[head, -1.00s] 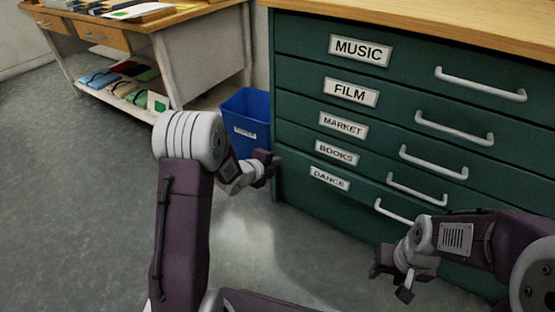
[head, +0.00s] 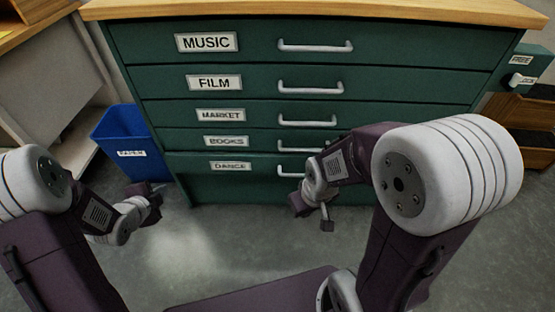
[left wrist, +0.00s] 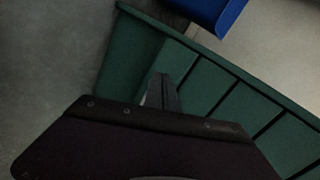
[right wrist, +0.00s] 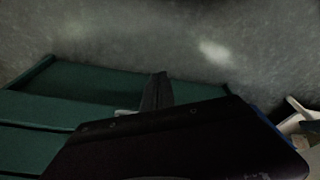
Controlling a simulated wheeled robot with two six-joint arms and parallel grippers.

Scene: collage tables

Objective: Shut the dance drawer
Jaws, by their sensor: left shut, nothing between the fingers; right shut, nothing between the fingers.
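The dance drawer (head: 255,167) is the lowest labelled drawer of the green cabinet, under the books drawer, in the head view. Its white handle (head: 291,171) is partly hidden by my right arm. I cannot tell clearly how far its front stands out. My right gripper (head: 312,212) is shut and empty, in front of the cabinet, below and near that handle. My left gripper (head: 153,200) is shut and empty, low at the left, in front of the cabinet's left edge. Its shut fingers show dark against green panels in the left wrist view (left wrist: 163,92).
The music (head: 250,43), film (head: 258,83), market (head: 260,115) and books (head: 258,141) drawers look shut. A blue bin (head: 118,150) stands left of the cabinet. A green box (head: 525,72) and brown trays (head: 528,125) are at the right. Floor in front is clear.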

